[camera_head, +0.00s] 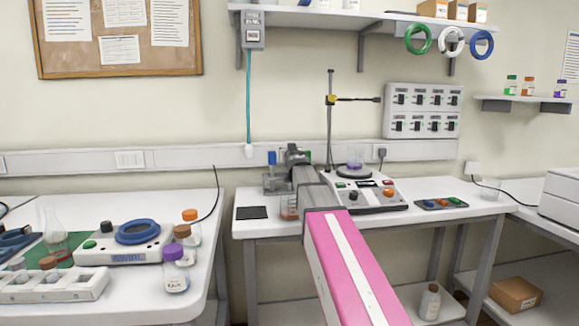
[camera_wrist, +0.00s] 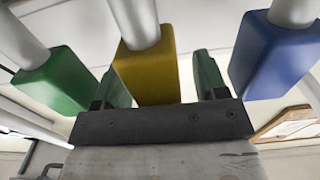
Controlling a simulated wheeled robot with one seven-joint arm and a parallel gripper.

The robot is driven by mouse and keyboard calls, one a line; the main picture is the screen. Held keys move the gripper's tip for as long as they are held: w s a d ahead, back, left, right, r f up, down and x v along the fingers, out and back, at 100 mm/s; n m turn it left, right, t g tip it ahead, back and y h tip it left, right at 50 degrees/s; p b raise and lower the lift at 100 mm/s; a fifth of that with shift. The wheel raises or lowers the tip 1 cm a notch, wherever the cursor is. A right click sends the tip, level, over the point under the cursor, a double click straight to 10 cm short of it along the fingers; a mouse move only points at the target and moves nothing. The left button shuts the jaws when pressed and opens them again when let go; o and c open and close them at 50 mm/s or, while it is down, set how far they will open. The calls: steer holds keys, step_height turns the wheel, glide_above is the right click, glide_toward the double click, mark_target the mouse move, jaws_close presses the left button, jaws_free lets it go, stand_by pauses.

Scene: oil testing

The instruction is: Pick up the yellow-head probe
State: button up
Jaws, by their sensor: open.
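The yellow probe head (camera_wrist: 147,68) is a block on a pale rod in the middle of the wrist view. My gripper (camera_wrist: 163,84) is open, with one finger on each side of the yellow head. I cannot tell whether either finger touches it. A green probe head (camera_wrist: 54,80) is to the left and a blue probe head (camera_wrist: 275,55) to the right, both outside the fingers. In the head view, my gripper (camera_head: 292,152) is at the back of the middle table, and a blue head (camera_head: 272,157) shows beside it. The yellow head is hidden there.
A hotplate device (camera_head: 362,190) with a stand (camera_head: 330,120) is right of my arm on the middle table (camera_head: 262,228). A dark pad (camera_head: 251,212) lies at its left. The left table (camera_head: 130,298) holds bottles, a flask and a rack. A shelf (camera_head: 330,20) hangs above.

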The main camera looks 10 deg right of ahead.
steer(key=shift+w, duration=0.45)
steer(key=shift+s, duration=0.1)
jaws_close()
step_height(320, 180, up, 10)
stand_by(0.3)
steer(key=shift+r, duration=0.1)
steer(key=shift+r, duration=0.65)
steer(key=shift+s, duration=0.1)
